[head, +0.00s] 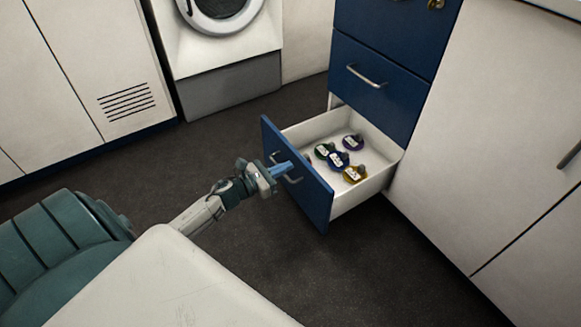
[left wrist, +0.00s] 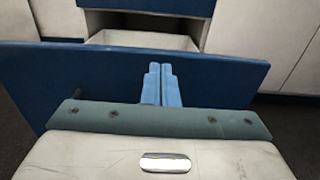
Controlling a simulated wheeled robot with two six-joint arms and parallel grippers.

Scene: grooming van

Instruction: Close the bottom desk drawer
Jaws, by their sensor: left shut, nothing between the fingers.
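The bottom desk drawer (head: 299,178) is pulled well out and has a blue front with a metal bar handle (head: 286,172). Its white inside holds several small round items with coloured rims. In the left wrist view the blue drawer front (left wrist: 215,82) spans the picture. My left gripper (head: 286,168) is shut and empty. Its blue fingertips are at the outer face of the front, by the handle; I cannot tell whether they touch it. The fingers also show in the left wrist view (left wrist: 161,84). My right gripper is not in view.
Blue upper drawers (head: 380,82) above are shut. A white cabinet (head: 480,130) stands to the right of the drawer. A washing machine (head: 222,40) stands at the back. The dark floor (head: 215,140) around the drawer is clear.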

